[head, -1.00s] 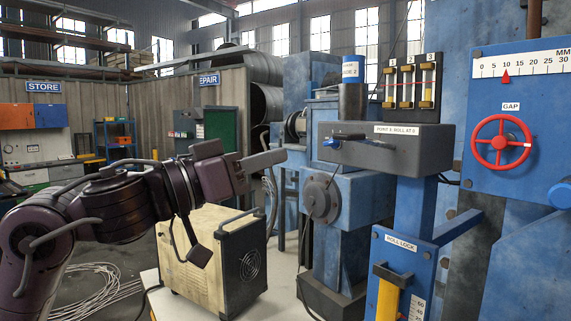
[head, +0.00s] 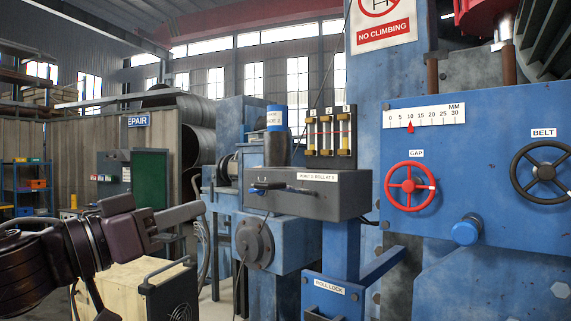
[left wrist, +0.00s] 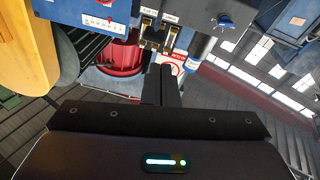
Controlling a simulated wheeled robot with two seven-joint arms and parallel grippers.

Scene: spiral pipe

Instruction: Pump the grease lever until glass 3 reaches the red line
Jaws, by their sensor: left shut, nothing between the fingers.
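The three-glass panel (head: 330,132) stands on the grey box, with a thin red line across it. Glass 3 (head: 345,133) is the rightmost. Amber shows in it, but its exact level is too small to read. A blue-handled lever (head: 264,187) sticks out at the left front of the grey pump box (head: 310,196). My left gripper (head: 200,209) is shut and empty, left of and slightly below the lever, apart from it. In the left wrist view its dark fingers (left wrist: 162,84) are together, with the glasses and a blue part (left wrist: 226,20) beyond. My right gripper is out of view.
A blue machine panel with a red GAP wheel (head: 410,186), a black BELT wheel (head: 542,172) and a blue knob (head: 467,230) stands at right. A cylinder with a blue label band (head: 277,146) stands behind the lever.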

